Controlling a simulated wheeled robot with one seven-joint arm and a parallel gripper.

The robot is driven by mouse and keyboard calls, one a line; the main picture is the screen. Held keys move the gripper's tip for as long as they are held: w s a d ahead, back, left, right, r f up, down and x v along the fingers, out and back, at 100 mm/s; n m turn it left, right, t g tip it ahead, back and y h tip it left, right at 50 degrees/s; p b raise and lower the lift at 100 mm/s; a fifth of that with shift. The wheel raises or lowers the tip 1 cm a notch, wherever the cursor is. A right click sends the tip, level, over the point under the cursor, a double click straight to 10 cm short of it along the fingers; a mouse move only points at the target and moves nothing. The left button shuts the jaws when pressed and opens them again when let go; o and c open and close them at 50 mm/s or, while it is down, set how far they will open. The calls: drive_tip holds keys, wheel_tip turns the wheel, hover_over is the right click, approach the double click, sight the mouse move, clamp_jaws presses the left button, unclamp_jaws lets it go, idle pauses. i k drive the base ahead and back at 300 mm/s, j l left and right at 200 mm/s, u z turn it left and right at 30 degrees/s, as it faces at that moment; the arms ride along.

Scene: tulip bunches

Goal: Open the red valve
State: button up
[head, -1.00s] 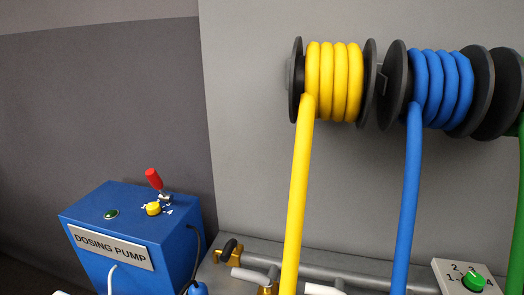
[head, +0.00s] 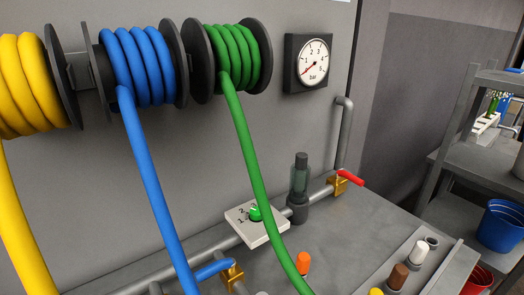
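The red valve (head: 350,178) shows in the head view as a red lever on a brass body (head: 338,186). It sits at the right end of the grey pipe, near the pipe's bend up the wall. The lever slants down to the right, roughly in line with the horizontal pipe or a little off it; I cannot tell exactly. My gripper is not in view.
A pressure gauge (head: 309,62) hangs on the wall above. A green hose (head: 252,165) and a blue hose (head: 152,190) hang in front of the pipe. A white selector box (head: 262,235) and several coloured pegs stand nearby. A shelf rack (head: 455,150) and blue bucket (head: 498,226) are at right.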

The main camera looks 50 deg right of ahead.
sight(352, 178)
drive_tip(key=z, duration=1.15)
